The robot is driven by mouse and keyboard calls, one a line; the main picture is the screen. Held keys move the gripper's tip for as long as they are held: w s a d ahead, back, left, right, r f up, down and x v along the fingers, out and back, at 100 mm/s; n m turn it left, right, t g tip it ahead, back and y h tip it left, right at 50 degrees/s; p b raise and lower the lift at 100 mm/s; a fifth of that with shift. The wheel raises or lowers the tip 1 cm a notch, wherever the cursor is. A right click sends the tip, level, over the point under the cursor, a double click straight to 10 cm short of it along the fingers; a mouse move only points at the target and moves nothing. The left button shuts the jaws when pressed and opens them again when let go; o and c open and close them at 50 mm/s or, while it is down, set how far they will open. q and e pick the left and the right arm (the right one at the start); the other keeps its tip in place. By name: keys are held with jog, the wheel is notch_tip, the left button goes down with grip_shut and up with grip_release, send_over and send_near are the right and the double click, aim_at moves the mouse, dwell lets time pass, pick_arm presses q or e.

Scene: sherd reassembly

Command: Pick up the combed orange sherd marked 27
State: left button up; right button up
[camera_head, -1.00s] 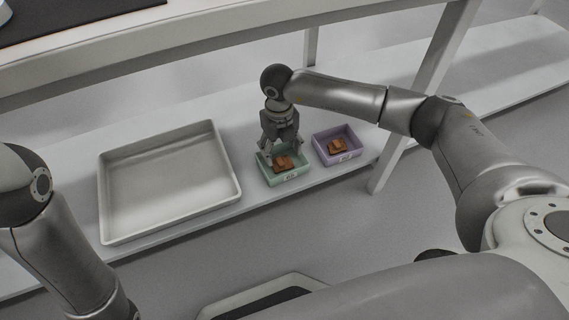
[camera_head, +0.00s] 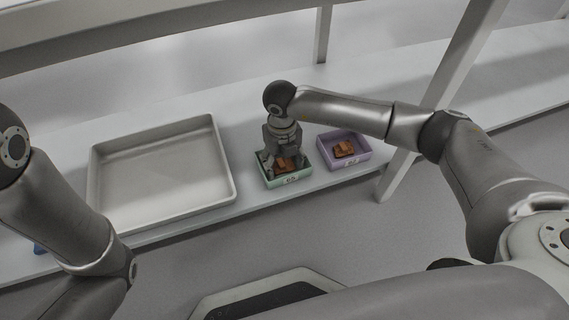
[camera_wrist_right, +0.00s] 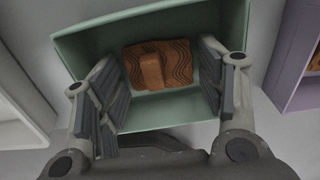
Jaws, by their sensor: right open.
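An orange-brown sherd (camera_wrist_right: 180,62) with combed wavy lines lies in a green bin (camera_head: 272,184); its number mark cannot be read. A smaller plain block of the same colour stands up from its middle. In the head view the sherd (camera_head: 284,165) is partly hidden by my right gripper (camera_head: 286,163). That gripper is open and points down into the bin. In the right wrist view its finger pads stand on the left and right of the sherd, with gaps showing. My left arm is at the left edge, but its gripper is out of view.
A purple bin (camera_head: 359,159) with more orange-brown pieces (camera_head: 345,150) stands just right of the green bin. A large, empty pale tray (camera_head: 160,170) lies to the left on the same shelf (camera_head: 240,115). A table leg (camera_head: 400,176) rises to the right of the bins.

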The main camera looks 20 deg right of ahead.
jog(key=shift+c, duration=0.2)
jog(key=c, duration=0.7)
jog(key=shift+c, duration=0.3)
jog(key=shift+r, duration=0.15)
